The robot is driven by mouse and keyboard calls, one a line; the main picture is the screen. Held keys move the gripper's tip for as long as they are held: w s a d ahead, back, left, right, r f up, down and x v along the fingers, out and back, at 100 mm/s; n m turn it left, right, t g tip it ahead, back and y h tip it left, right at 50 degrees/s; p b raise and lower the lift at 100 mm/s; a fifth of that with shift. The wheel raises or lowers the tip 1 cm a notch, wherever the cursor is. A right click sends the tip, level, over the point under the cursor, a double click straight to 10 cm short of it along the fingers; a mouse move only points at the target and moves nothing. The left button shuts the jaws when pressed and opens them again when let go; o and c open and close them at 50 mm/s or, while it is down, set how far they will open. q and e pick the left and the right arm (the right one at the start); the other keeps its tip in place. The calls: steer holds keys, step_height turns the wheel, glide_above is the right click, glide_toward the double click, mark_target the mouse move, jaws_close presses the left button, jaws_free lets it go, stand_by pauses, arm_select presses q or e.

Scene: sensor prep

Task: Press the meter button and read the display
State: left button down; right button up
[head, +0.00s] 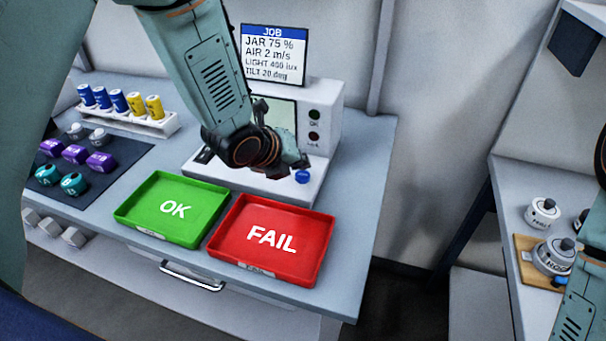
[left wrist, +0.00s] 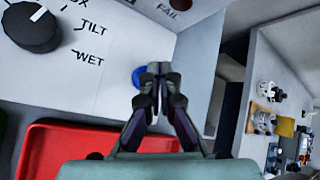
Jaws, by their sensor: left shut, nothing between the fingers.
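The white meter (head: 328,100) stands at the back of the bench. Its display (head: 287,108) is mostly hidden behind my left arm, and I cannot read it. The blue button (head: 302,176) is on the meter's low front deck; it also shows in the left wrist view (left wrist: 138,77), partly behind the fingers. My left gripper (head: 299,163) is shut and empty, its tips close to the button; I cannot tell whether they touch. In the left wrist view a black dial (left wrist: 30,27) has TILT and WET marks beside it. My right gripper is not in view.
A green OK tray (head: 133,200) and a red FAIL tray (head: 318,262) lie in front of the meter. A job card (head: 275,55) stands behind it. Batteries (head: 120,101) and coloured sensors (head: 75,153) are at left. Another bench (head: 510,185) is at right, past a gap.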

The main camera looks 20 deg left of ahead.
arm_select(q)
steer(key=shift+s, duration=0.1)
stand_by(0.3)
stand_by(0.3)
steer(key=shift+f, duration=0.1)
steer(key=shift+f, duration=0.15)
steer(key=shift+f+b, duration=0.2)
steer(key=shift+b, duration=0.35)
steer(key=shift+f+b, duration=0.5)
stand_by(0.4)
steer(key=shift+r, duration=0.1)
steer(key=shift+r+p, duration=0.65)
steer(key=shift+r, duration=0.2)
